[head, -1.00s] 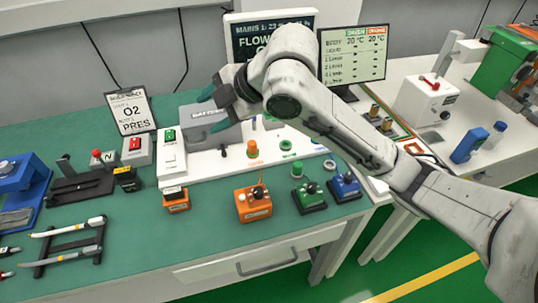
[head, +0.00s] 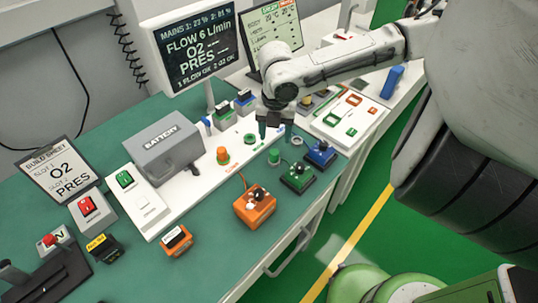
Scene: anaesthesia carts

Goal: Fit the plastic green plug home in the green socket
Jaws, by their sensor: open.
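A small green upright piece (head: 273,156), which looks like the green plug, stands near the front edge of the white board, just left of the green box. A green ring (head: 250,138), which looks like the green socket, is on the board behind it to the left. Its opening is too small to judge. My gripper (head: 275,131) points down over the board, its dark fingers apart and nothing visible between them. In the picture it is right of the green ring and above the green piece. Its height above the board is hard to tell.
An orange plug (head: 222,155) stands upright on the board, left of the green ring. A grey ring (head: 297,141) is to the right. A grey battery case (head: 163,146) is at left.

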